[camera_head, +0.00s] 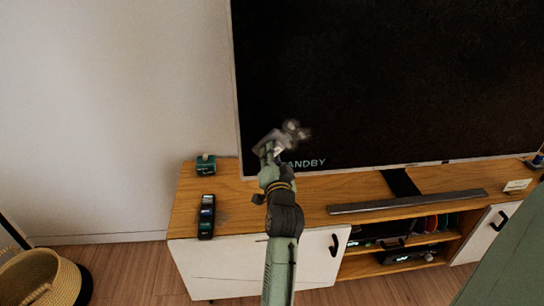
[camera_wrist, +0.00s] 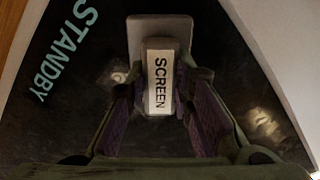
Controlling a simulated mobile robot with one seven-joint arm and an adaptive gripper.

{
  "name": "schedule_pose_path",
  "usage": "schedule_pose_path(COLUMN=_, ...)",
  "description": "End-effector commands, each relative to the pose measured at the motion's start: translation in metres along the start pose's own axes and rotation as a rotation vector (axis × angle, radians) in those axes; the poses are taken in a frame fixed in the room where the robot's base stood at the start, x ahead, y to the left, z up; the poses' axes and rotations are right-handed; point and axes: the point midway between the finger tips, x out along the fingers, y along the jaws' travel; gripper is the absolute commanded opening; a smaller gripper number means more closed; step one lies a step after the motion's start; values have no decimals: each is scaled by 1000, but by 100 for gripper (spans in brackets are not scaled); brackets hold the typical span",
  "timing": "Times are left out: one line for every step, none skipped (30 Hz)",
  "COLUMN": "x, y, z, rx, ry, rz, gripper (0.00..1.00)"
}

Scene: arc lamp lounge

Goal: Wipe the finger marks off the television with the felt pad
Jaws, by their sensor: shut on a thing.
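The television (camera_head: 390,70) is a large dark screen on a wooden cabinet, with "STANDBY" near its lower left corner; the screen (camera_wrist: 60,120) also fills much of the wrist view. My gripper (camera_head: 272,145) is at that lower left area. In the wrist view my gripper (camera_wrist: 158,98) is shut on the felt pad (camera_wrist: 143,32), a grey plate with a block labelled "SCREEN". The pad faces the screen; whether it touches cannot be told. Pale finger marks (camera_wrist: 262,122) show right of the gripper, with a fainter smudge left of the pad. In the head view finger marks (camera_head: 293,128) lie by the gripper.
The wooden cabinet top (camera_head: 185,195) holds a small green object (camera_head: 205,164), a dark object with several segments (camera_head: 207,217), a long soundbar (camera_head: 405,201) and a white card (camera_head: 517,185). A woven basket (camera_head: 40,280) stands at lower left. The wall left of the television is clear.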

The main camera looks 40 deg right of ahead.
Motion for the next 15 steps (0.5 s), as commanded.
schedule_pose_path(x=0, y=0, z=0, rx=0, ry=1, rz=-1, gripper=0)
schedule_pose_path(x=0, y=0, z=0, rx=0, ry=1, rz=-1, gripper=0)
schedule_pose_path(x=0, y=0, z=0, rx=0, ry=1, rz=-1, gripper=0)
schedule_pose_path(x=0, y=0, z=0, rx=0, ry=1, rz=-1, gripper=0)
schedule_pose_path(x=0, y=0, z=0, rx=0, ry=1, rz=-1, gripper=0)
schedule_pose_path(x=1, y=0, z=0, rx=0, ry=0, rz=-1, gripper=0)
schedule_pose_path(x=2, y=0, z=0, rx=0, ry=0, rz=-1, gripper=0)
schedule_pose_path(x=2, y=0, z=0, rx=0, ry=0, rz=-1, gripper=0)
schedule_pose_path(x=3, y=0, z=0, rx=0, ry=0, rz=-1, gripper=0)
schedule_pose_path(x=4, y=0, z=0, rx=0, ry=0, rz=-1, gripper=0)
schedule_pose_path(x=4, y=0, z=0, rx=0, ry=0, rz=-1, gripper=0)
schedule_pose_path(x=5, y=0, z=0, rx=0, ry=0, rz=-1, gripper=0)
schedule_pose_path(x=6, y=0, z=0, rx=0, ry=0, rz=-1, gripper=0)
schedule_pose_path(x=6, y=0, z=0, rx=0, ry=0, rz=-1, gripper=0)
schedule_pose_path(x=6, y=0, z=0, rx=0, ry=1, rz=-1, gripper=0)
